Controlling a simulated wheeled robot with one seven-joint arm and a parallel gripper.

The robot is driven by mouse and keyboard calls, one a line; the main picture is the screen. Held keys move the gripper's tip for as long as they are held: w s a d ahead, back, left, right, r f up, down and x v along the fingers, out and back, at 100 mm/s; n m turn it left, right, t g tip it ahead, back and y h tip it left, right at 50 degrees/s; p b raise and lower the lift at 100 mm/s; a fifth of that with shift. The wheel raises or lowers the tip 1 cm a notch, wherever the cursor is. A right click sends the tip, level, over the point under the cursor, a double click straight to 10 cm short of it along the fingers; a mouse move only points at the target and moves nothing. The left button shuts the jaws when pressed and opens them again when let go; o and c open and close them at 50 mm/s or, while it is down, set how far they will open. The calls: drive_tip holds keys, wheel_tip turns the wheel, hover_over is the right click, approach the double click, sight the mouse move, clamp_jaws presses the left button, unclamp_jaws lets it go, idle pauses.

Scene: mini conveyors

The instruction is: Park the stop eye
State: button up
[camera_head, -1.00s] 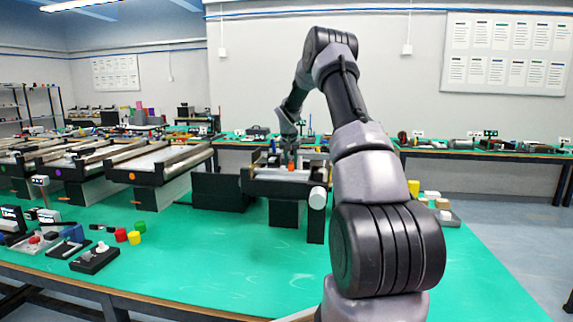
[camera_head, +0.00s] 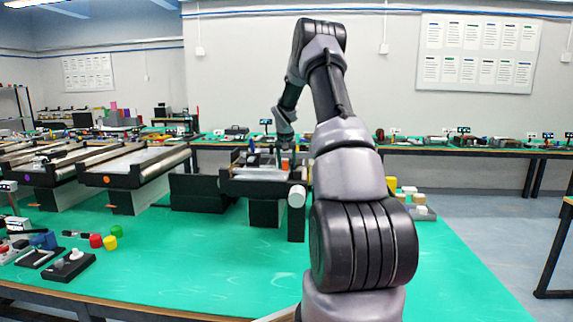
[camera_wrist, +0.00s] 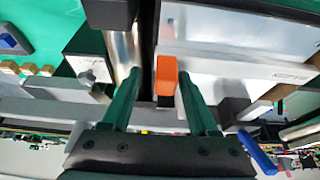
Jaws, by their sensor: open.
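An orange block with a dark lower part (camera_wrist: 165,76), which may be the stop eye, shows at the edge of a small conveyor in the wrist view. In the head view a small orange spot (camera_head: 285,164) shows on the short conveyor (camera_head: 262,188), just below my gripper (camera_head: 285,145). In the wrist view my gripper (camera_wrist: 158,88) is open, with one green finger on each side of the orange block. The block sits nearer the right finger. I cannot tell whether either finger touches it.
A metal roller (camera_wrist: 126,50) lies left of the block in the wrist view. Long conveyors (camera_head: 135,167) stand at the left. Red, yellow and green pieces (camera_head: 110,240) and a black fixture (camera_head: 69,266) sit at the front left. The green tabletop (camera_head: 215,250) is clear in front.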

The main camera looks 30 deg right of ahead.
drive_tip(key=shift+r, duration=0.1)
drive_tip(key=v, duration=1)
drive_tip(key=shift+s+r, duration=0.2)
drive_tip(key=shift+a, duration=0.15)
drive_tip(key=s+a+r+n+t+y, duration=0.1)
drive_tip(key=s+a+r+t, duration=0.1)
drive_tip(key=s+a+r, duration=1.25)
drive_tip(key=s+a+f+y, duration=0.1)
drive_tip(key=s+a, duration=0.5)
drive_tip(key=s, duration=0.7)
drive_tip(key=s+a+f+n+t+y, duration=0.1)
drive_tip(key=s+a, duration=0.5)
drive_tip(key=s, duration=0.6)
drive_tip(key=shift+s+n+t+y, duration=0.3)
drive_tip(key=shift+s+y, duration=0.1)
drive_tip(key=shift+y, duration=0.3)
